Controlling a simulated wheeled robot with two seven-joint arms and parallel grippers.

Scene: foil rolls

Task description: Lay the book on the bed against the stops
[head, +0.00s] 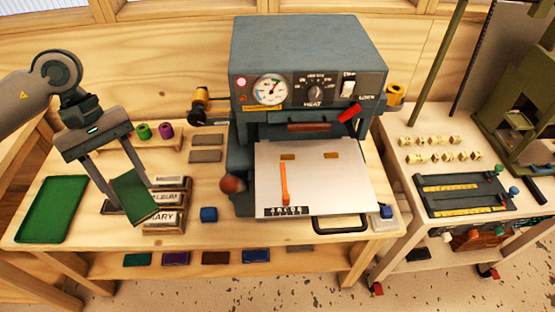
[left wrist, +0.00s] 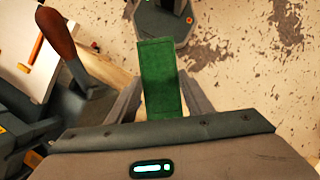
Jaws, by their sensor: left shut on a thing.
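The green book (head: 137,198) is held tilted above the left part of the table. My left gripper (head: 122,184) is shut on it. In the left wrist view the book (left wrist: 160,75) stands out beyond the gripper's body, which hides its near end. The bed (head: 335,188) is a pale plate at the front of the grey press, to the right of the book and apart from it. Two small brass-coloured pieces, perhaps the stops (head: 331,155), sit near its back. An orange strip (head: 284,184) lies on its left part. My right gripper is not in view.
The grey press (head: 305,65) rises behind the bed, with a brown-knobbed handle (head: 232,184) at its left. A green tray (head: 50,210) lies at the table's left. Labelled type boxes (head: 165,198) stand beside the book, and a blue block (head: 209,214) sits before the press.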

